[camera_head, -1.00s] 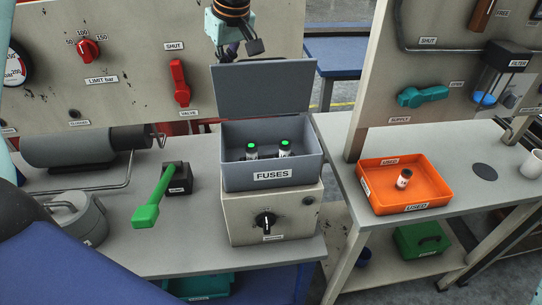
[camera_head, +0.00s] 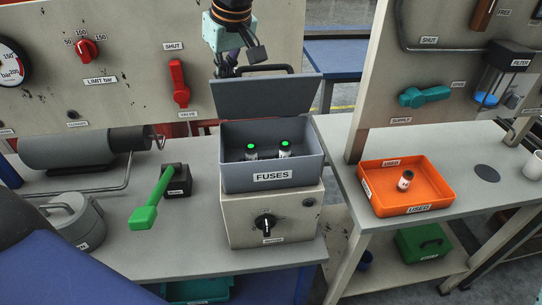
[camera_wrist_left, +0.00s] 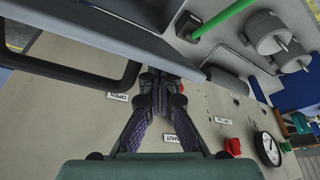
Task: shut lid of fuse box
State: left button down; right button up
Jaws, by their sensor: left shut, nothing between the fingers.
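The grey fuse box (camera_head: 228,172), labelled FUSES, stands on a beige switch unit (camera_head: 262,212). Its grey lid (camera_head: 265,97) is open and leans a little forward, with a dark handle (camera_head: 268,69) at its top edge. Two fuses with green tops (camera_head: 285,148) stand inside. My left gripper (camera_head: 228,72) is behind the lid's upper left, partly hidden by it. In the left wrist view its fingers (camera_wrist_left: 160,82) are shut and empty, close to the lid (camera_wrist_left: 95,35) and beside its handle (camera_wrist_left: 75,85). I cannot tell if they touch. My right gripper is not in view.
A green-handled lever (camera_head: 150,205) stands left of the fuse box. An orange tray (camera_head: 440,193) with one fuse (camera_head: 406,180) is on the right table. A panel with a red valve handle (camera_head: 180,84) rises behind. The space in front of the lid is clear.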

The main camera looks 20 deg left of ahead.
aim_at(226, 82)
pick_arm(q)
jog(key=shift+s+d+f+b, duration=0.25)
jog(key=shift+s+d+b, duration=0.15)
jog(key=shift+s, duration=0.3)
jog(key=shift+s+d+f+b, duration=0.25)
jog(key=shift+s+d, duration=0.15)
jog(key=shift+s, duration=0.25)
jog(key=shift+w+a+r+p, duration=0.15)
jog(key=shift+w+r+p, duration=0.1)
jog(key=shift+r+p, duration=1.25)
jog(key=shift+w+a+r+p, duration=0.1)
jog(key=shift+w+r+p, duration=0.1)
jog(key=shift+r+p, duration=1.2)
jog(key=shift+w+a+r+p, duration=0.15)
jog(key=shift+w+r+p, duration=0.1)
jog(key=shift+r+p, duration=1.25)
jog(key=shift+r+b, duration=0.15)
jog(key=shift+b, duration=0.15)
